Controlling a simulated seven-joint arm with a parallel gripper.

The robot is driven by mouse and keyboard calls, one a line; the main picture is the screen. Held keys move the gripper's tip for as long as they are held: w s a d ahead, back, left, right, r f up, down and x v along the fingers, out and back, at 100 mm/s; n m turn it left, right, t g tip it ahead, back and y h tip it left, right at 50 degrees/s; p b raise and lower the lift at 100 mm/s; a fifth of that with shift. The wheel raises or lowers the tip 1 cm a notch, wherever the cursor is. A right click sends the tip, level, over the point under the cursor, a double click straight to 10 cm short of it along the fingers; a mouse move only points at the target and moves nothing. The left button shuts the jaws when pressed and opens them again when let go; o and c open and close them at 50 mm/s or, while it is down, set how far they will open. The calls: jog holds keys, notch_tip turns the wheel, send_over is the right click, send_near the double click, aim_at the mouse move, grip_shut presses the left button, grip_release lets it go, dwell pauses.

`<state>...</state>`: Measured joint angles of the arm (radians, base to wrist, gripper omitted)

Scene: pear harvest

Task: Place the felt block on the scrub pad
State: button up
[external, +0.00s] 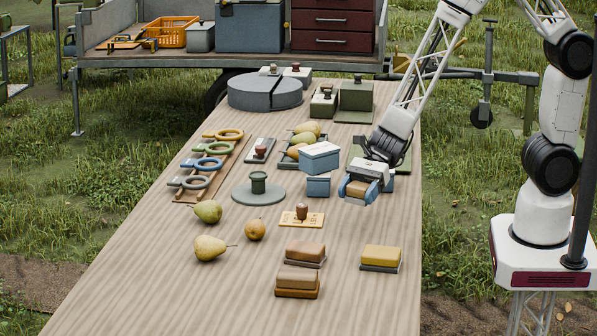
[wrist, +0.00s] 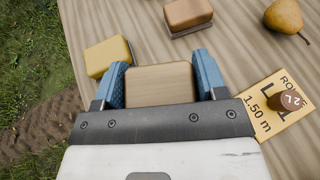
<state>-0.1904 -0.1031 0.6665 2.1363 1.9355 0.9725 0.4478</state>
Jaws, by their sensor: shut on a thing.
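My gripper (external: 357,192) has blue fingers and is shut on a tan, wood-topped block, which I take to be the felt block (wrist: 160,85). The fingers press its two sides in the wrist view; its underside is hidden, and its height above the table is hard to judge. The scrub pad is not certain: a yellow block with a dark grey lower layer (external: 381,257) sits at the table's right front, apart from my gripper, and shows in the wrist view (wrist: 109,56). A dark green flat piece (external: 405,160) lies partly hidden behind my wrist.
Two brown layered blocks (external: 305,251) (external: 298,281) sit left of the yellow one. A yellow sign card (external: 290,218) with a knob lies left of my gripper. Blue-grey boxes (external: 319,160) stand close on its left. Pears (external: 210,248) lie farther left.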

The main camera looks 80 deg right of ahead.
jog(key=s+a+n+g, duration=0.2)
jog(key=s, duration=0.8)
jog(key=s+a+n+g, duration=0.2)
jog(key=s+g, duration=0.1)
jog(key=s, duration=0.7)
jog(key=shift+a+f+y, duration=0.25)
jog(key=shift+a+y, duration=0.15)
jog(key=shift+w, duration=0.15)
send_over(381, 253)
jog(key=shift+f, duration=0.75)
jog(key=shift+f, duration=1.75)
jog(key=shift+f, duration=0.15)
